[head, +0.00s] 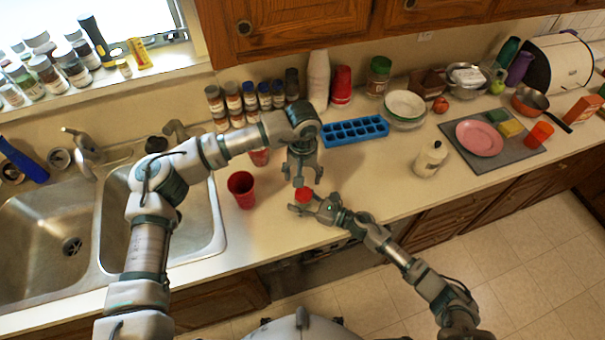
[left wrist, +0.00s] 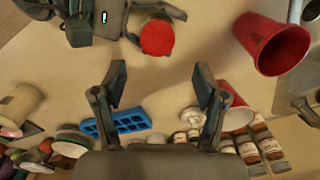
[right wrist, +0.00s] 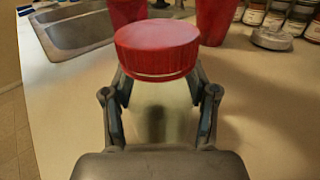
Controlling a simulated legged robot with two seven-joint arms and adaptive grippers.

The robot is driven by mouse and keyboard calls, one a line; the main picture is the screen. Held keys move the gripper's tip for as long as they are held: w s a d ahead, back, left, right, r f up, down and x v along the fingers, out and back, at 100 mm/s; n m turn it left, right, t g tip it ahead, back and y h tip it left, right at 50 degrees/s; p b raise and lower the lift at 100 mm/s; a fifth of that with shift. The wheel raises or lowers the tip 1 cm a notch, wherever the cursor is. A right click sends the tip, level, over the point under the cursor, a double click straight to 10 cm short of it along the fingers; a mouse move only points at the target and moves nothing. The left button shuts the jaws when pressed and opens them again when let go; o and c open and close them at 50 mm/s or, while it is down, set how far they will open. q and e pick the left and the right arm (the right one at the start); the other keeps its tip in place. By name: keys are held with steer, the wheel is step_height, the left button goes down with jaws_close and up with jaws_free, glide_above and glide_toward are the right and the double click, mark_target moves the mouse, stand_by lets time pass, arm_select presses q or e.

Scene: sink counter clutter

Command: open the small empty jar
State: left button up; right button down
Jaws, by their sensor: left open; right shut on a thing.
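The small jar has a red ribbed lid (right wrist: 158,48) and a pale, seemingly clear body (right wrist: 158,118). In the head view its red lid (head: 303,195) shows near the counter's front edge. My right gripper (head: 307,206) is shut on the jar body below the lid, with one finger on each side. My left gripper (head: 308,180) is open and empty, pointing down just above the lid. In the left wrist view the lid (left wrist: 158,37) lies beyond the open fingers (left wrist: 160,85), apart from them. The lid sits on the jar. Whether the jar touches the counter I cannot tell.
A red cup (head: 241,188) stands left of the jar, near the sink (head: 150,225). Another red cup (head: 259,156) is partly behind my left arm. The counter between is clear.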

mark_target(302, 193)
arm_select(q)
steer(key=m, duration=0.2)
steer(key=shift+m, duration=0.3)
arm_select(e)
steer(key=shift+d+f, duration=0.1)
steer(key=shift+f, duration=0.1)
arm_select(q)
steer(key=shift+m, duration=0.4)
steer(key=shift+a+f, duration=0.1)
steer(key=shift+f, duration=0.2)
step_height(302, 193, down, 8)
steer(key=shift+r, duration=0.25)
